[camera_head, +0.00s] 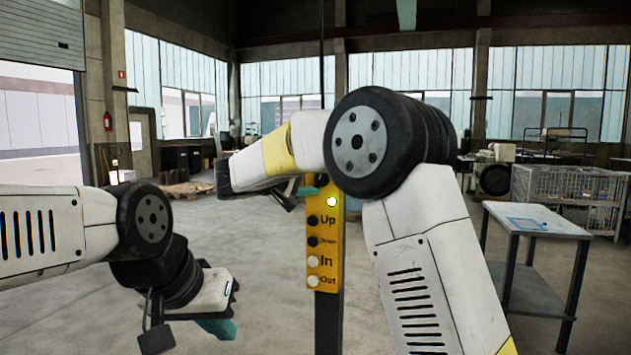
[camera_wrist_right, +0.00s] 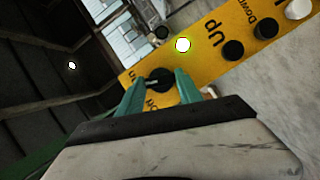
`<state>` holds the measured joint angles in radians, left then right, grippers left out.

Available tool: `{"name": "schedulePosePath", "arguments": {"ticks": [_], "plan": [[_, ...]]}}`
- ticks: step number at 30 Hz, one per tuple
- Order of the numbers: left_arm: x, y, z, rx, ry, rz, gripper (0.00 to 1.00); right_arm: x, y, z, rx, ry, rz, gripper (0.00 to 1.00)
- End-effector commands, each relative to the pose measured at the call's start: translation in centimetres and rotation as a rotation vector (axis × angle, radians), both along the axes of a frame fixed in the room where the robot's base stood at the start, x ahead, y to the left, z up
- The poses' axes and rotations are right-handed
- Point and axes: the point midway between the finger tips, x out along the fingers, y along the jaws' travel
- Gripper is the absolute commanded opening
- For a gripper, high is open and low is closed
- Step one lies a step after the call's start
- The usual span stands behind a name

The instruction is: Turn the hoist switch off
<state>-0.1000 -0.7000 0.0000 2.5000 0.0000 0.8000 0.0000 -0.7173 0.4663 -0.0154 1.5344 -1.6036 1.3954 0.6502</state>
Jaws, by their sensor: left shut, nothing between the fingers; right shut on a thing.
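The yellow hoist control panel (camera_head: 323,262) hangs upright near the centre of the head view, with buttons marked Up, Down, In and Out. A lit round lamp (camera_head: 331,201) is above Up; the lamp also glows in the right wrist view (camera_wrist_right: 183,45). The black rotary switch (camera_wrist_right: 154,74) is at the panel's end beyond the lamp, with an "ON" label beside it. My right gripper (camera_wrist_right: 159,87) has its teal fingers shut on this switch, one on each side. My right arm hides the switch in the head view. My left gripper (camera_head: 219,328) is shut and empty at lower left.
A grey metal table (camera_head: 535,222) stands at right, with a blue item on top. A wire cage (camera_head: 568,187) is behind it. A dark post (camera_head: 328,325) shows below the panel. The concrete floor between my left arm and the panel is clear.

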Motion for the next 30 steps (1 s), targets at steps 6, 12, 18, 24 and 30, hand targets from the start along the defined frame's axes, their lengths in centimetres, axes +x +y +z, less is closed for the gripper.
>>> {"name": "schedulePosePath", "arguments": {"ticks": [6,12,18,24,30], "plan": [[0.0,0.0,0.0,0.0,0.0,0.0,0.0,-0.02,0.13,-0.27,-0.197,0.066,0.001,0.01],[0.0,0.0,0.0,0.0,0.0,0.0,0.0,-0.01,0.16,-0.44,-0.377,0.125,0.002,0.01],[0.0,0.0,0.0,0.0,0.0,0.0,0.0,-0.04,0.11,-0.58,-0.56,0.183,0.001,0.01],[0.0,0.0,0.0,0.0,0.0,0.0,0.0,-0.04,0.1,-0.71,-0.736,0.241,0.003,0.01],[0.0,0.0,0.0,0.0,0.0,0.0,0.0,-0.06,0.02,-0.84,-0.888,0.291,0.003,0.01]]}}
